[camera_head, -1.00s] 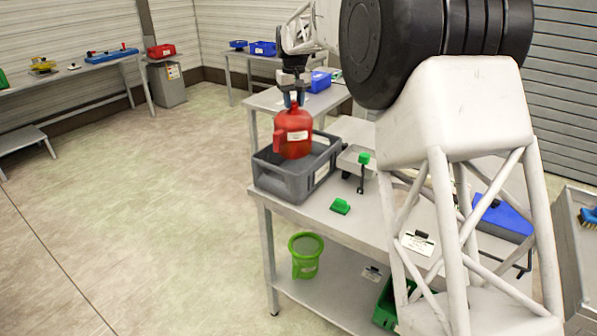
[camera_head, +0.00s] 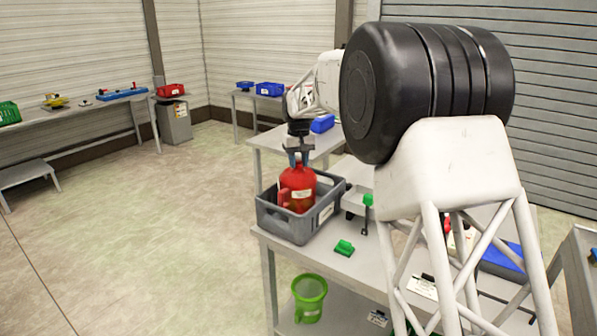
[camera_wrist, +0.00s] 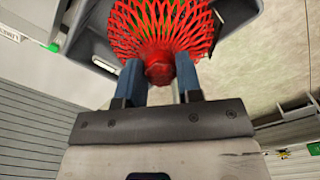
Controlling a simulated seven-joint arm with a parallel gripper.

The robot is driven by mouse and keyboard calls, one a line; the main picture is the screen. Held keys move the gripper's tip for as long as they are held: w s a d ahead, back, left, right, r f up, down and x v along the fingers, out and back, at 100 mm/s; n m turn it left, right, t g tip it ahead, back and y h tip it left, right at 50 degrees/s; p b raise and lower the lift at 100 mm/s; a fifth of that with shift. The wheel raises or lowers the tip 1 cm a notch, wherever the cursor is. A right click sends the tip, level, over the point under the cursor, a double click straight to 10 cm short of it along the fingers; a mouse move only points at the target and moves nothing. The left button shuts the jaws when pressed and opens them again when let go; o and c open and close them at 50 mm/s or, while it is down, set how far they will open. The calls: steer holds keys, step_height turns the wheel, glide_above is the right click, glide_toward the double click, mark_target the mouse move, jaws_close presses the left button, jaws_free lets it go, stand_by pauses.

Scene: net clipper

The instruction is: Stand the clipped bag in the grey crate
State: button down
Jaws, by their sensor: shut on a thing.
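The red bag (camera_head: 303,201) is inside the grey crate (camera_head: 283,226) in the head view, upright, its lower part hidden by the near wall. In the wrist view it shows as red netting (camera_wrist: 160,22) with green glimpses inside, gathered to a red neck (camera_wrist: 158,70). My gripper (camera_head: 298,161) is above the bag with its blue fingers shut on this neck; it also shows in the wrist view (camera_wrist: 158,78). The crate stands at the left end of the metal table. I cannot tell whether the bag's base touches the crate floor.
A green block (camera_head: 344,247) lies on the table in front of the crate. A green-topped upright tool (camera_head: 367,207) and a pale tray (camera_head: 357,198) stand to its right. A green bucket (camera_head: 309,297) is on the lower shelf.

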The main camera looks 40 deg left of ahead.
mark_target(298, 168)
steer(key=shift+f, duration=1.9)
steer(key=c, duration=0.8)
jaws_free()
steer(key=shift+f, duration=0.1)
step_height(298, 168, up, 12)
steer(key=shift+r, duration=0.2)
